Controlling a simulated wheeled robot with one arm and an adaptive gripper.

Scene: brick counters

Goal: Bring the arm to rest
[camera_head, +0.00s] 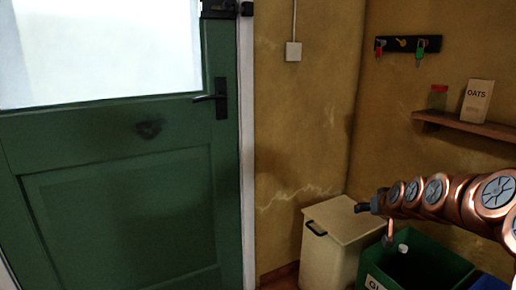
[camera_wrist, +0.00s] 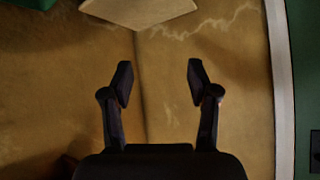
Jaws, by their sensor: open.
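My gripper (camera_wrist: 160,82) is open and empty in the wrist view, its two dark fingers apart with only the brown wall (camera_wrist: 160,50) behind them. In the head view my copper-coloured arm reaches in from the right edge, and my gripper (camera_head: 370,206) shows small and dark at its left end. It is in the air in front of the cream bin (camera_head: 325,245) and the green crate (camera_head: 425,265). The fingers are too small there to make out.
A green door (camera_head: 120,190) with a black handle fills the left. A white bottle top (camera_head: 403,248) shows in the green crate. A blue container (camera_head: 488,283) is at the lower right. A shelf (camera_head: 465,126) holds an oats box (camera_head: 477,101) and a jar (camera_head: 437,98); a key rack (camera_head: 408,44) hangs above.

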